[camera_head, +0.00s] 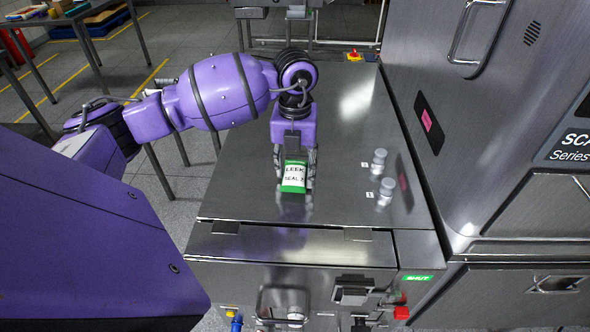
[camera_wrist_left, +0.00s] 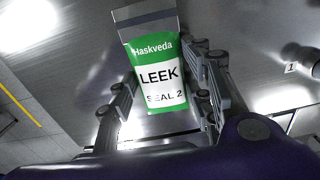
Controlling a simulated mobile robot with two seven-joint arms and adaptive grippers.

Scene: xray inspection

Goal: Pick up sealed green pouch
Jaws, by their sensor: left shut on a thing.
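The sealed green pouch (camera_head: 293,178) has a white label reading "LEEK SEAL 2" and sits at my left gripper (camera_head: 296,172) in the head view. In the left wrist view the pouch (camera_wrist_left: 156,75) shows the name "Haskveda" and stands between the two fingers of the left gripper (camera_wrist_left: 162,100). The left gripper is shut on the pouch. It is above the metal worktop (camera_head: 240,195); I cannot tell whether the pouch touches the surface. My right gripper is not in view.
Two small metal cylinders (camera_head: 386,190) stand on the worktop to the right of the pouch. A large metal scanner cabinet (camera_head: 490,120) rises at the right. The front panel carries a green "SHUT" label (camera_head: 418,278) and several controls. The worktop's left part is clear.

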